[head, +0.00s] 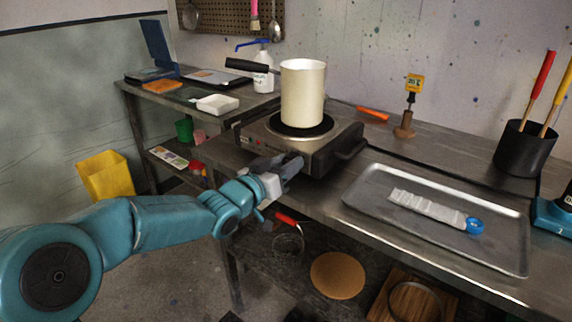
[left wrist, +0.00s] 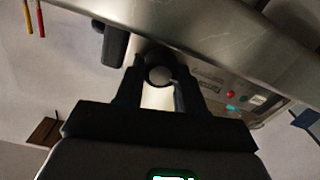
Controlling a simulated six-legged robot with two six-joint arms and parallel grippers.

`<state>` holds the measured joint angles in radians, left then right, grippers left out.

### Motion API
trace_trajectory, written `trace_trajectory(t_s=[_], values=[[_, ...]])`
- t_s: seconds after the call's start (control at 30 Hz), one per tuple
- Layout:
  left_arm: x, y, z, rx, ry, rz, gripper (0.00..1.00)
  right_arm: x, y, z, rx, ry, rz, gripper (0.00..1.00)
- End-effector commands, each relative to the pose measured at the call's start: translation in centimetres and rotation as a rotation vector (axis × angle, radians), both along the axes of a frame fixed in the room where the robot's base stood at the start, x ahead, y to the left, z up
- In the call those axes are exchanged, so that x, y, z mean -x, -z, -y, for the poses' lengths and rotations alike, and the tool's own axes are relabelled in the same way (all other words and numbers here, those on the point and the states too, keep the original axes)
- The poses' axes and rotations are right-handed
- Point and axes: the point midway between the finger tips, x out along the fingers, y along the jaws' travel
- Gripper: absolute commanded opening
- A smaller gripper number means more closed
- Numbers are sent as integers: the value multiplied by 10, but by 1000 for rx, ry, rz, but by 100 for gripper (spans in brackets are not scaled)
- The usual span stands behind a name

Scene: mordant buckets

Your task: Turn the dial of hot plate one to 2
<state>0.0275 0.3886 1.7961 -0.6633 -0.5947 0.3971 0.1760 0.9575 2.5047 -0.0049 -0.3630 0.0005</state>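The hot plate (head: 343,137) stands on the steel bench with a cream pot (head: 303,95) on its round burner. My left gripper (head: 292,163) is at the front face of the hot plate, by its right part, and hides the dial in the head view. The dial's setting is not readable. My right gripper is not in view.
A metal tray (head: 362,204) with a pale strip and blue cap lies right of the hot plate. The pot's black handle (head: 250,66) points left, near a spray bottle (head: 263,75). A wooden stand (head: 404,127) and black tool holder (head: 522,148) stand behind.

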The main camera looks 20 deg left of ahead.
Motion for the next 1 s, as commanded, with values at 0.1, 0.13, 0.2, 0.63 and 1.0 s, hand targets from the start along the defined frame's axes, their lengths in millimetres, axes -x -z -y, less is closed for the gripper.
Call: trace_trajectory(t_s=[0.1,0.13,0.2,0.63,1.0], values=[[0,0,0,0,0,0,8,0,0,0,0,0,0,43],[0,0,0,-1,0,0,8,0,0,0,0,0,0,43],[0,0,0,-5,1,2,8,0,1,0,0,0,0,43],[0,4,1,-200,2,75,8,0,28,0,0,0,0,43],[1,4,2,-527,0,193,8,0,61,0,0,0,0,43]])
